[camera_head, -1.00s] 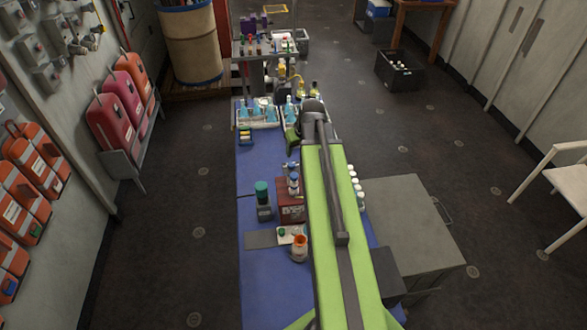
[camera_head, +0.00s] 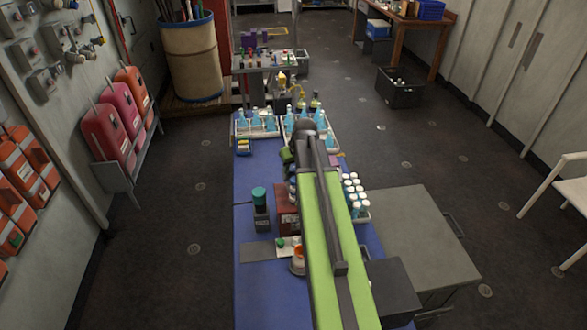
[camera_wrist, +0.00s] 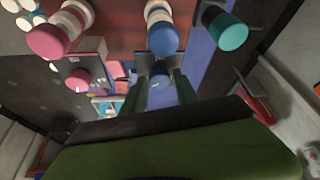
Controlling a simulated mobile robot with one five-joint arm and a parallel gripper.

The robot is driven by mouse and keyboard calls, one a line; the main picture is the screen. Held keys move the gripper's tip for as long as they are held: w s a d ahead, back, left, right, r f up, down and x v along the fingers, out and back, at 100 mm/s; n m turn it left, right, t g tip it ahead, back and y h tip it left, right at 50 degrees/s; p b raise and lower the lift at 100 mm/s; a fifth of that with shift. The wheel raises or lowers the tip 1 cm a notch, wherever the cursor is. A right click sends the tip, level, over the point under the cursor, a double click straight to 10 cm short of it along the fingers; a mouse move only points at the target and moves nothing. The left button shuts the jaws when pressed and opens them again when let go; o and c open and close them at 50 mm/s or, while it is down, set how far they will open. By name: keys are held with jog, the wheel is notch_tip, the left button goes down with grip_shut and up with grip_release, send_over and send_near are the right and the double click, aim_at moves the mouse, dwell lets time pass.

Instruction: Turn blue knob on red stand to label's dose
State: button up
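The red stand (camera_head: 286,222) is on the blue table, its right side hidden behind my arm. The blue knob (camera_wrist: 163,38) shows at the top middle of the wrist view, on a pale collar. In that view the red stand (camera_wrist: 118,22) is a red-brown surface behind it. In the head view the knob is mostly hidden by my arm. My gripper (camera_wrist: 159,92) has two dark green fingers apart, with nothing between them. The blue knob is apart from the fingers. The label's dose cannot be read.
A teal-topped grey device (camera_head: 260,205) stands left of the stand; a teal knob (camera_wrist: 226,32) and a pink-red knob (camera_wrist: 48,40) flank the blue one. An orange-white jar (camera_head: 298,262) is in front. White-capped bottles (camera_head: 354,190) stand right of my arm.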

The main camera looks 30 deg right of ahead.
jog(key=shift+d, duration=0.1)
grip_shut()
jog(key=shift+n, duration=0.3)
jog(key=n+y, duration=0.1)
jog(key=n, duration=0.2)
jog(key=shift+d+n+y, duration=0.15)
jog(key=shift+n+y, duration=0.15)
jog(key=shift+n+g+y, duration=0.4)
jog(key=shift+n+y, duration=0.2)
jog(key=shift+n, duration=1.2)
jog(key=shift+o, duration=2)
grip_release()
